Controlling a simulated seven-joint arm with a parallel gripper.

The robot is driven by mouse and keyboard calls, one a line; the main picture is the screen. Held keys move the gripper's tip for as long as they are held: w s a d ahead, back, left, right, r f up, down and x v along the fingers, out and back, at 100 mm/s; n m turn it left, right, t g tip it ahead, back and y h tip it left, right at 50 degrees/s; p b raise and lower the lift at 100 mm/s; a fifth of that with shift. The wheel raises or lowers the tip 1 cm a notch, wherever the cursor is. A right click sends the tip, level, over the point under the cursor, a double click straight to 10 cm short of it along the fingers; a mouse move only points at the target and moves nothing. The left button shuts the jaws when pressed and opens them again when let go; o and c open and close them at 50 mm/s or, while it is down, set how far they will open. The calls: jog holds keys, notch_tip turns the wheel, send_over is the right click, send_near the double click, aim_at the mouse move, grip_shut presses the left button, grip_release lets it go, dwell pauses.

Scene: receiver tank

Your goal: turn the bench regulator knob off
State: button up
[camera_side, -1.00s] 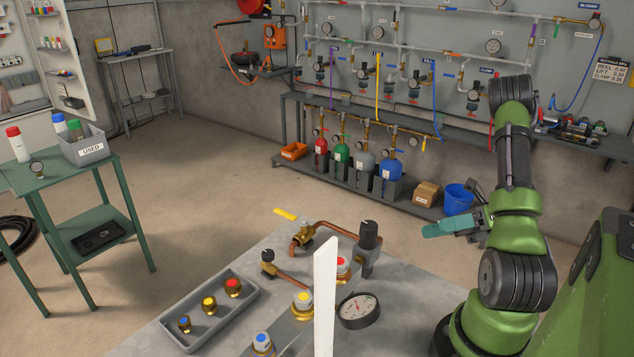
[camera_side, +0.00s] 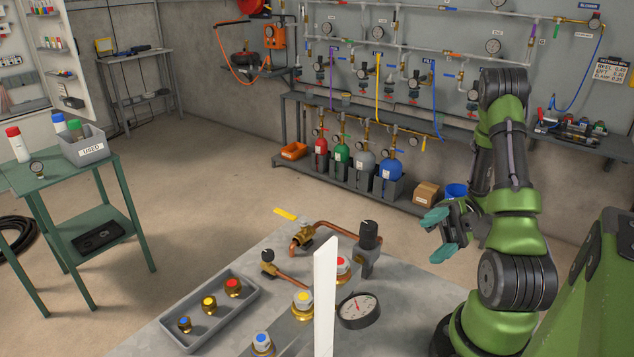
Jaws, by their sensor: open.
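The bench regulator stands on the grey bench to the left of my gripper, with an upright black knob (camera_side: 369,229) on top and a grey body (camera_side: 367,262) below it. A copper pipe runs into it from the left. A round gauge (camera_side: 359,311) sits in front of it. My gripper (camera_side: 438,235) is open and empty, its two teal fingertips apart. It hangs in the air to the right of the knob, not touching it. The knob's setting cannot be told from this view.
A brass valve with a yellow lever (camera_side: 285,214) and a small black-knobbed valve (camera_side: 267,256) stand left of the regulator. A white upright panel (camera_side: 325,300) rises in front. Capped fittings stand along the bench, and a grey tray (camera_side: 246,298) holds three more.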

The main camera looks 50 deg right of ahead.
jog(key=s+a+r+m+g+h, duration=0.1)
jog(key=a+g+h, duration=0.5)
jog(key=g, duration=0.9)
notch_tip(320, 180, up, 2)
jog(key=shift+s+a+m+g, duration=0.3)
jog(key=shift+s+a+m, duration=0.15)
jog(key=shift+s, duration=0.2)
